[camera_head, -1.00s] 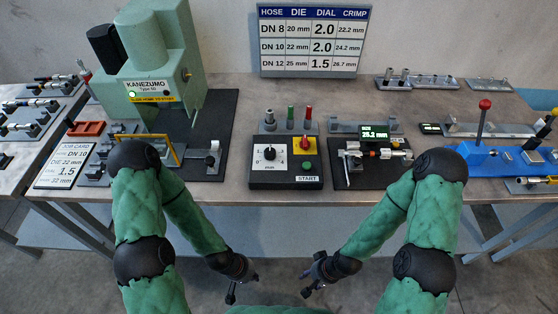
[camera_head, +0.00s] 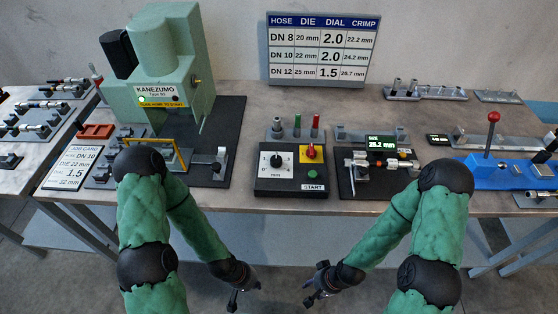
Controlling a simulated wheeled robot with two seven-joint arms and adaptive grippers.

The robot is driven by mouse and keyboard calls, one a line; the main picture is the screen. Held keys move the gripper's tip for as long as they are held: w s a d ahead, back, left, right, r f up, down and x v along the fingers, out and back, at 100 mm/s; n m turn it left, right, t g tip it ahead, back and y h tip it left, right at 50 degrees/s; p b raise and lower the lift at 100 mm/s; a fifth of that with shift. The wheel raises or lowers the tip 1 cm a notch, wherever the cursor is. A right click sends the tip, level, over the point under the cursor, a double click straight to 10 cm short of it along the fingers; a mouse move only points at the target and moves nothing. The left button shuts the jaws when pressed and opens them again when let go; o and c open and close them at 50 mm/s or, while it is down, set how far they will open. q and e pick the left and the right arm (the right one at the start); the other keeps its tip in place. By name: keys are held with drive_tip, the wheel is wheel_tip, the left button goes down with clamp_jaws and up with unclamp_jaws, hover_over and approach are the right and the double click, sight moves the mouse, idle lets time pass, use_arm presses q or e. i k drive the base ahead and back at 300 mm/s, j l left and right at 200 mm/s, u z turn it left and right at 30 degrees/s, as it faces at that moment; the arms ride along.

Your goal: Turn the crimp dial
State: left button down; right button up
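The crimp dial (camera_head: 276,161) is a black knob on a white scale plate, on the black control box (camera_head: 291,189) at the middle front of the table. The same box carries a red knob on a yellow plate (camera_head: 311,154), a green button (camera_head: 312,174) and a START label. My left gripper (camera_head: 233,300) hangs in front of the table, below the box and left of it. My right gripper (camera_head: 312,298) hangs in front of the table, below the box. Both are well apart from the dial. The fingers are small and dark, so their opening is unclear.
A green KANEZUMO press (camera_head: 159,60) stands left of the box. A job card (camera_head: 79,167) lies at the far left. A gauge with a lit display (camera_head: 381,143) stands right of the box, then a blue lever fixture (camera_head: 488,170). A chart (camera_head: 319,50) stands behind.

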sight(277, 160)
drive_tip(key=l, duration=0.95)
drive_tip(key=i+l, duration=0.1)
drive_tip(key=l, duration=0.85)
